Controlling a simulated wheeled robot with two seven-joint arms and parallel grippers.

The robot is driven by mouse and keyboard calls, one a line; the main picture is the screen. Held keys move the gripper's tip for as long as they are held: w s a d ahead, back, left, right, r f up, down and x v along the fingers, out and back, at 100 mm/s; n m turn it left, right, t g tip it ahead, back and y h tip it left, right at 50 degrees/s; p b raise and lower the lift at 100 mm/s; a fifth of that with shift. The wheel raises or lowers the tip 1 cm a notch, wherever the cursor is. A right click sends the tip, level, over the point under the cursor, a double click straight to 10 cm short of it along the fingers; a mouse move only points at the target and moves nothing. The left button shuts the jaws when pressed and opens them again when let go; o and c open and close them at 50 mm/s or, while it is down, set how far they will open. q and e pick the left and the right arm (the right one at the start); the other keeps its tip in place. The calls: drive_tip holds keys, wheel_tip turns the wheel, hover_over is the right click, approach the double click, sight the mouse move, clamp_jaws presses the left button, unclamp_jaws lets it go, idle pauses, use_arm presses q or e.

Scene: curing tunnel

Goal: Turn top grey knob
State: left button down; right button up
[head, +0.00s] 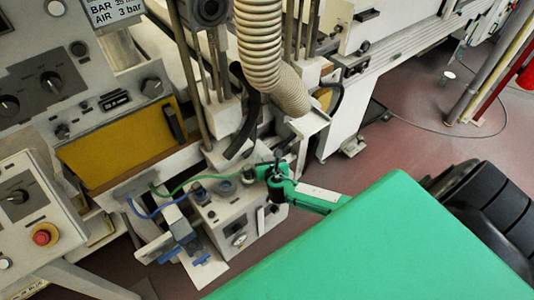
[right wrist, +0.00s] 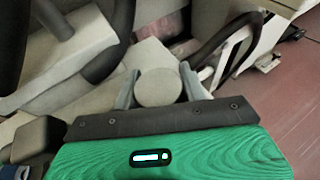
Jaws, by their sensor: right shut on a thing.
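The grey knob (right wrist: 158,87) shows in the right wrist view as a round, pale disc. The two grey fingers of my right gripper (right wrist: 158,90) stand on either side of it, and the gripper is shut on it. In the head view my green right arm reaches in from the right, and its gripper (head: 262,172) is at the top edge of a pale control box (head: 226,207). There the knob (head: 248,176) is small and partly covered by the gripper. Any turn of the knob cannot be made out. My left gripper is not in view.
A ribbed beige hose (head: 258,45) hangs just above the box. Green and blue thin hoses (head: 150,214) run on its left. A panel with a red button (head: 44,234) stands at the far left. Reddish floor (head: 400,150) is open on the right.

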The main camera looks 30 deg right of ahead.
drive_tip(key=shift+m+h, duration=0.6)
drive_tip(key=shift+h, duration=0.1)
drive_tip(key=shift+d+g, duration=0.1)
drive_tip(key=shift+g, duration=0.2)
drive_tip(key=o, duration=1)
drive_tip(key=shift+c, duration=0.2)
drive_tip(key=shift+s, duration=0.1)
drive_tip(key=b+v, duration=0.1)
drive_tip(key=v, duration=1.2)
drive_tip(key=shift+s+a+b, duration=0.25)
drive_tip(key=shift+b, duration=0.15)
drive_tip(key=shift+r, duration=0.1)
